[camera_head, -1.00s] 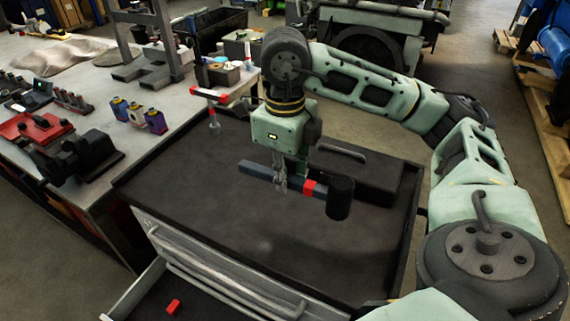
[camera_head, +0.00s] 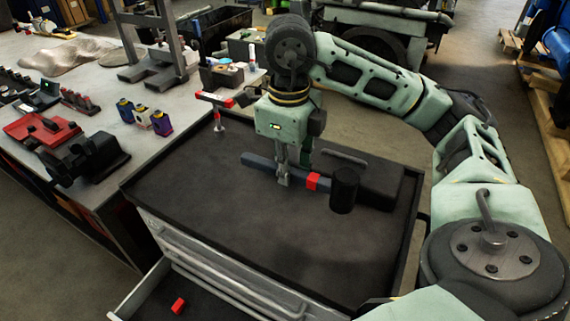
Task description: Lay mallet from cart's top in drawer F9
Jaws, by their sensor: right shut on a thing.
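The mallet has a black head (camera_head: 344,190), a red collar (camera_head: 313,181) and a dark grey-blue handle (camera_head: 258,163). My right gripper (camera_head: 283,181) is shut on the handle near the collar, pointing down. The mallet lies roughly level over the cart's dark top (camera_head: 215,195); I cannot tell for sure how high it is above it. An open drawer (camera_head: 152,289) pulls out at the cart's lower left, with a small red object (camera_head: 178,305) in it. No drawer label is readable. My left gripper is not in view.
A dark case (camera_head: 384,184) with a handle lies on the cart's top behind the mallet. A red-tipped tool (camera_head: 214,99) sticks out at the cart's far left corner. A workbench (camera_head: 95,105) with tools and small bottles (camera_head: 142,115) stands left. The cart top's front is clear.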

